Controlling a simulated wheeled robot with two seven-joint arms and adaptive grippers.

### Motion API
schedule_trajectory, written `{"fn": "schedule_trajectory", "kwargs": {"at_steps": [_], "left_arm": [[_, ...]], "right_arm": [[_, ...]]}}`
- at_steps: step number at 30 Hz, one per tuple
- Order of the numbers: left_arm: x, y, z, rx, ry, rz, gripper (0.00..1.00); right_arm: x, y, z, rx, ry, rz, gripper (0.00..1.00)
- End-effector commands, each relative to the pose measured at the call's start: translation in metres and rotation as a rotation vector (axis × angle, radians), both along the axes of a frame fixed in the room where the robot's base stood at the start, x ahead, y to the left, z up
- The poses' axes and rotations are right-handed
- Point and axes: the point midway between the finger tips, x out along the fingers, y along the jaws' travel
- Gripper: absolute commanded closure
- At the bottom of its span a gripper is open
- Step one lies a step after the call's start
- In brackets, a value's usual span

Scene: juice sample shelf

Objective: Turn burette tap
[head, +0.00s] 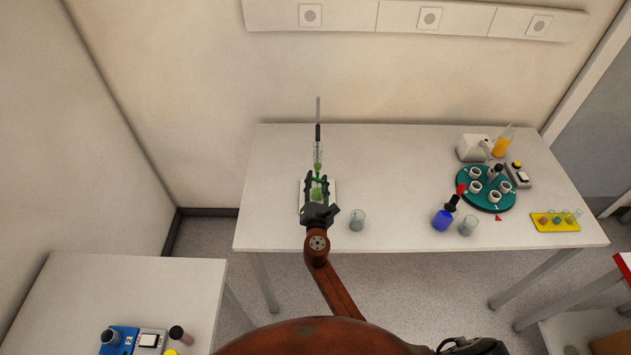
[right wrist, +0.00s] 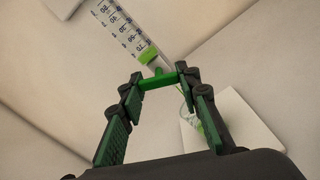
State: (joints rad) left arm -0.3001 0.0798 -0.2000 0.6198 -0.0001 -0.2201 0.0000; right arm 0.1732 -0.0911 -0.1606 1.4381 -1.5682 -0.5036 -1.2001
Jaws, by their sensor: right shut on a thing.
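The burette (head: 318,150) stands upright at the back left of the white table, and its graduated tube (right wrist: 122,28) fills the upper part of the right wrist view. Its bright green tap (right wrist: 160,80) is a short bar with a stem below the tube. My right gripper (right wrist: 160,75) is shut on the tap, one fingertip at each end of the bar. In the head view my right gripper (head: 317,182) hides most of the tap. A glass vessel with green contents (right wrist: 188,118) is below, partly hidden by a finger. My left gripper does not show.
The white base plate (head: 331,190) is under the burette. A glass beaker (head: 357,220) stands close to the right of my gripper. Farther right are a blue-filled vessel (head: 442,220), a teal round rack (head: 480,205) and a yellow rack (head: 557,226). The table's middle is clear.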

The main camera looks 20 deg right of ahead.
Motion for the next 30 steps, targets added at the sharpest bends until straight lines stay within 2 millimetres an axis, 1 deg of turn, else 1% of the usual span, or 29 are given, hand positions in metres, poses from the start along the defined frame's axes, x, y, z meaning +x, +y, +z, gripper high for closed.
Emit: {"fn": "schedule_trajectory", "kwargs": {"at_steps": [2,6,9,12,16,24,25,30], "left_arm": [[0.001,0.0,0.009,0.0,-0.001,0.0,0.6],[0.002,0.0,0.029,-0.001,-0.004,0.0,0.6],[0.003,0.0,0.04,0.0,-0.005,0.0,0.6],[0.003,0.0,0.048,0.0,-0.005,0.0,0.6],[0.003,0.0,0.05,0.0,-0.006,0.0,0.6],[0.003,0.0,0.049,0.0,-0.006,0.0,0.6],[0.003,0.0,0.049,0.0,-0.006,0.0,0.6],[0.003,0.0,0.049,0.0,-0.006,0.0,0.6]], "right_arm": [[0.0,0.0,0.003,-0.048,0.014,0.002,0.94],[0.0,0.0,0.005,-0.202,0.059,0.004,0.94],[0.0,-0.001,0.005,-0.309,0.09,0.004,0.94],[0.0,-0.001,0.003,-0.388,0.111,0.003,0.94],[0.0,-0.001,0.002,-0.438,0.125,0.003,0.94],[-0.001,-0.001,0.0,-0.443,0.126,0.003,0.94],[-0.001,-0.001,0.0,-0.442,0.126,0.003,0.69],[-0.001,-0.001,0.0,-0.441,0.126,0.002,0.57]]}}
